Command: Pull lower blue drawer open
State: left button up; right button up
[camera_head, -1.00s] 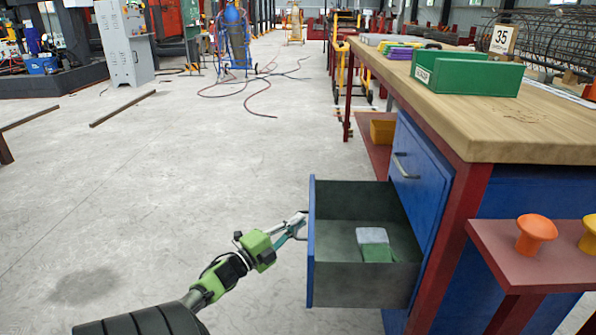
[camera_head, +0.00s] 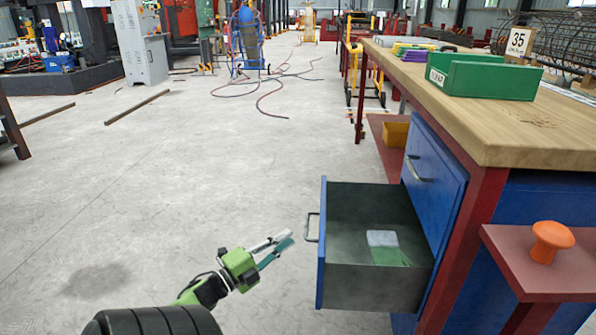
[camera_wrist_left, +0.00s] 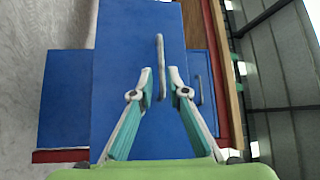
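The lower blue drawer (camera_head: 322,262) is pulled out from the workbench, and its grey inside shows. A grey-white and green item (camera_head: 384,245) lies in it. Its metal handle (camera_head: 311,228) is on the front face. My left gripper (camera_head: 287,240) is just left of the handle, apart from it and empty. In the left wrist view, my left gripper's fingertips (camera_wrist_left: 160,72) are spread, with the drawer handle (camera_wrist_left: 160,48) beyond the gap and the blue drawer front (camera_wrist_left: 118,50) behind. My right gripper is not in view.
The closed upper blue drawer (camera_head: 436,180) sits in the bench (camera_head: 505,140). A green bin (camera_head: 490,80) stands on the bench top. A red shelf with an orange knob-like part (camera_head: 550,240) is at the right.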

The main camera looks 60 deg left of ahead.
pick_arm(q)
jog(key=shift+s+d+f, duration=0.1)
jog(key=shift+s, duration=0.7)
jog(key=shift+s+d+f, duration=0.1)
jog(key=shift+s, duration=0.7)
